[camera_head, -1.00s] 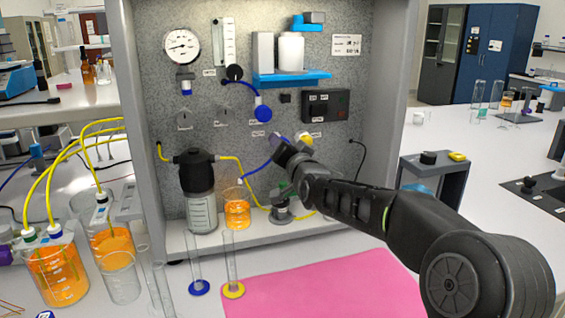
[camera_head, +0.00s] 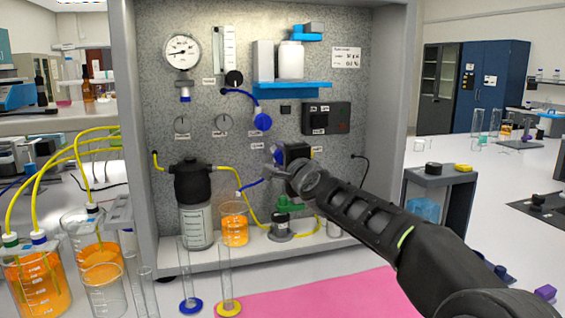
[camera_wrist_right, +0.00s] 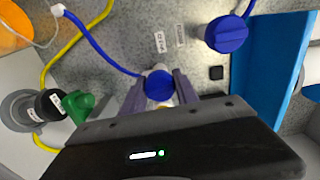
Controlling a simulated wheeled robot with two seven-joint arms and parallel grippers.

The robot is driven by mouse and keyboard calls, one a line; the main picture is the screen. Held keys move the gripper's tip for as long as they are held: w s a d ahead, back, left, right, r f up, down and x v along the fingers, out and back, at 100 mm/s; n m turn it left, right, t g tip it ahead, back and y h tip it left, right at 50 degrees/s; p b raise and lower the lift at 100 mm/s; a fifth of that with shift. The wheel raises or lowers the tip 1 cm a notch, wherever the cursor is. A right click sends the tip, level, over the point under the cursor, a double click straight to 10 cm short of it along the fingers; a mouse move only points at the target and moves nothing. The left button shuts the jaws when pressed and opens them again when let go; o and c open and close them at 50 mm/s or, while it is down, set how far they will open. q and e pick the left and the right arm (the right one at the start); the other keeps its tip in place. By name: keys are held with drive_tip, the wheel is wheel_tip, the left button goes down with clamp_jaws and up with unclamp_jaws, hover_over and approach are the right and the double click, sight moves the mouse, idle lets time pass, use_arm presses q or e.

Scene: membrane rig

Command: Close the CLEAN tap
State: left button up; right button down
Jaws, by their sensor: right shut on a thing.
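A small blue tap knob (camera_wrist_right: 159,86) with a blue tube sits on the grey speckled panel, between the two fingers of my right gripper (camera_wrist_right: 158,92) in the right wrist view. The fingers are shut on its sides. In the head view my right gripper (camera_head: 288,158) is against the panel, and only a sliver of the blue knob (camera_head: 278,156) shows at its left. A bit of yellow shows just below the knob in the wrist view. The labels are too small to read, so I cannot tell which tap is CLEAN. My left gripper is out of view.
A larger blue knob (camera_head: 263,121) and a blue shelf (camera_head: 291,90) sit above the gripper. A green valve (camera_head: 288,204) is below it. Beakers of orange liquid (camera_head: 37,280) stand at the left. A pink mat (camera_head: 315,297) lies in front.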

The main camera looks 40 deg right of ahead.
drive_tip(key=shift+m, duration=0.9)
drive_tip(key=c, duration=0.9)
unclamp_jaws()
drive_tip(key=shift+s, duration=0.1)
drive_tip(key=v, duration=0.7)
drive_tip(key=shift+s+a, duration=0.15)
drive_tip(key=shift+s, duration=0.15)
